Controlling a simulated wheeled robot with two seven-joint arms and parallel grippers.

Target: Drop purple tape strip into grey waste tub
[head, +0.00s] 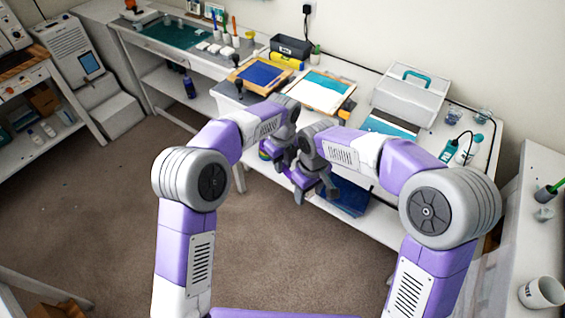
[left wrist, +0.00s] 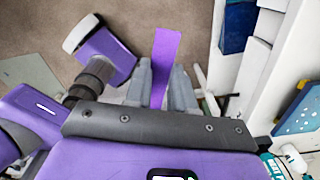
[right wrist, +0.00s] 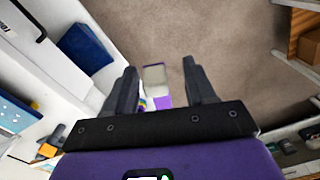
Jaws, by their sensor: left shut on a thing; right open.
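The purple tape strip (left wrist: 166,52) stands out between the fingers of my left gripper (left wrist: 163,82), which is shut on it in the left wrist view. A dark grey open tub (head: 290,46) stands at the back of the table, well beyond both grippers.
A yellow roll (head: 287,62), a blue-filled wooden frame (head: 262,74), a second frame (head: 318,92) and a white case (head: 410,95) crowd the worktable. A blue item (head: 348,196) is below the tabletop. The carpet (head: 100,190) is clear at left.

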